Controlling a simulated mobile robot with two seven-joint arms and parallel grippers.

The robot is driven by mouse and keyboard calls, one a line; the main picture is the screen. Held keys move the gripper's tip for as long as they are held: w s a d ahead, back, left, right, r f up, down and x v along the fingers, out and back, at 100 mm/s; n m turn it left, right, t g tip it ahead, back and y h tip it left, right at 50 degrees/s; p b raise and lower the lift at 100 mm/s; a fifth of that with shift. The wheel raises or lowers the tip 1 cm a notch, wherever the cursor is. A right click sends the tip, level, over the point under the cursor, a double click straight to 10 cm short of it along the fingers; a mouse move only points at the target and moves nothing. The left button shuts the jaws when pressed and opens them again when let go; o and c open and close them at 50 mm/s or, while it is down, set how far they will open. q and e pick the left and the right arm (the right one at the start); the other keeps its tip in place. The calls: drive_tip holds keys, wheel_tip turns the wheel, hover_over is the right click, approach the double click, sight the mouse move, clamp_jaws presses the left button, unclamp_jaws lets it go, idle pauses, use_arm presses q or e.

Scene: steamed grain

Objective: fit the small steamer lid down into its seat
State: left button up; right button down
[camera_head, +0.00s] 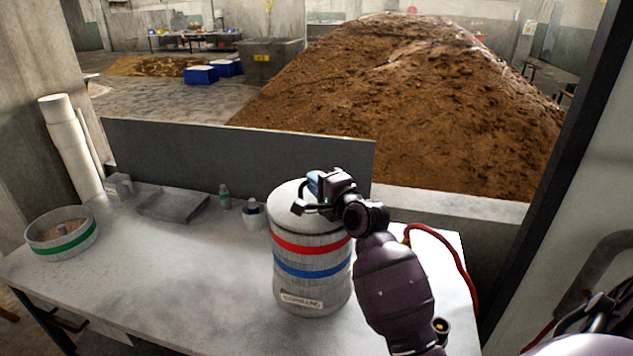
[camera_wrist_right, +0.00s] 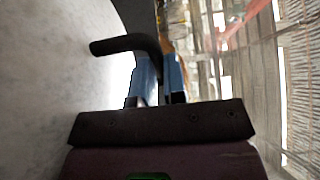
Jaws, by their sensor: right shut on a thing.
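The steamer (camera_head: 312,292) is a tall grey cylinder with a red band, a blue band and a label, upright on the table. The pale round lid (camera_head: 287,196) lies across its top. Whether the lid sits fully down in its seat cannot be told, as my gripper hides its right side. My right gripper (camera_head: 314,190) is at the lid's top, shut on its dark handle (camera_head: 299,208). In the right wrist view, the blue fingers (camera_wrist_right: 160,75) close by the dark bent handle (camera_wrist_right: 120,45). My left gripper is not in view.
A low panel (camera_head: 230,157) edges the back. The front left tabletop is clear.

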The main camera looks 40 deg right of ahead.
drive_tip(key=shift+f, duration=0.45)
idle(0.4)
drive_tip(key=shift+f+p, duration=0.15)
drive_tip(key=shift+p, duration=0.15)
idle(0.4)
drive_tip(key=c, duration=1.2)
unclamp_jaws()
drive_tip(key=shift+o, duration=0.5)
drive_tip(key=shift+f, duration=0.15)
